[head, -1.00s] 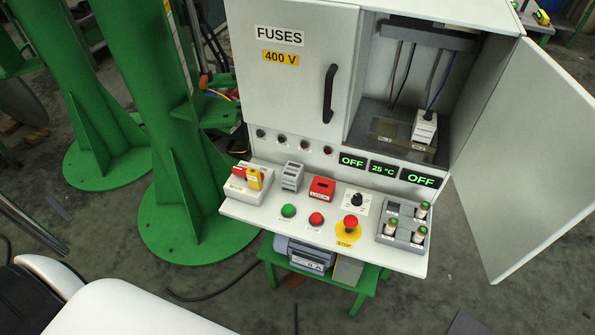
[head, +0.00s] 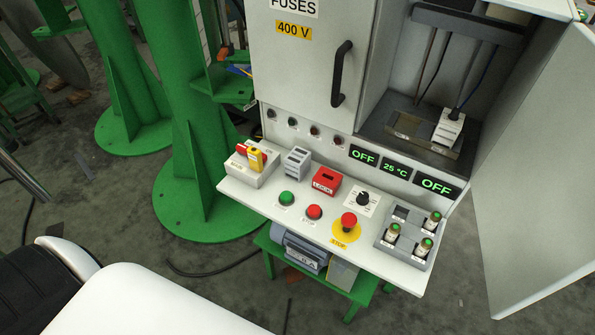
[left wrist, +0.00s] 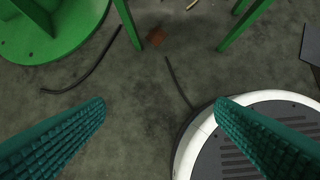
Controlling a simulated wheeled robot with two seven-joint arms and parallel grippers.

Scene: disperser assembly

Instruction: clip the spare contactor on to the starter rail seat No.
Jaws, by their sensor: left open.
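A grey-and-white module (head: 297,162), which looks like the spare contactor, stands on the sloping panel between the red-and-yellow switch and the red LOCK block. In the open right-hand compartment, a white contactor (head: 449,127) with wires above it sits on a rail plate. A bare seat (head: 408,124) with a small unreadable label lies to its left. My left gripper (left wrist: 161,106) shows only in the left wrist view, with its teal ribbed fingers wide apart and nothing between them. It points at the floor, away from the panel. My right gripper is in neither view.
The panel carries a red-and-yellow switch (head: 257,158), a LOCK block (head: 326,182), push buttons, a yellow-ringed STOP button (head: 348,222) and a fuse tray (head: 409,236). The cabinet door (head: 535,170) stands open at right. A green stand (head: 195,130) is at left. Cables lie on the floor.

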